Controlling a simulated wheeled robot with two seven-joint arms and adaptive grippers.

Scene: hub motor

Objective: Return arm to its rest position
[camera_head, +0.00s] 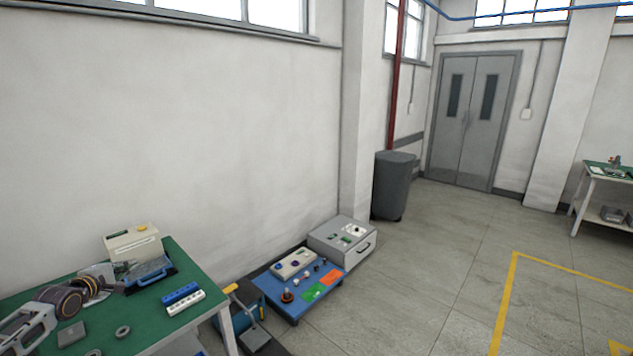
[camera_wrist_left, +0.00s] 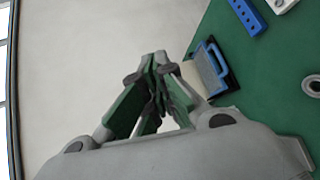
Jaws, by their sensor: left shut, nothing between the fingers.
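My left arm enters at the lower left of the head view. Its left gripper (camera_head: 117,269) is over the back part of the green-topped table (camera_head: 205,285), in front of a cream box with a yellow button (camera_head: 133,243). In the left wrist view the fingers of the left gripper (camera_wrist_left: 157,65) are together and hold nothing. A blue-handled item on a dark base (camera_head: 150,272) lies just right of the gripper; it also shows in the left wrist view (camera_wrist_left: 210,68). My right gripper is not in view.
A blue strip (camera_head: 181,293), a white strip (camera_head: 186,303), a grey ring (camera_head: 123,332) and a grey block (camera_head: 71,334) lie on the table. A low blue platform (camera_head: 290,302), a grey case (camera_head: 343,240) and a bin (camera_head: 392,185) stand beyond. Floor to the right is open.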

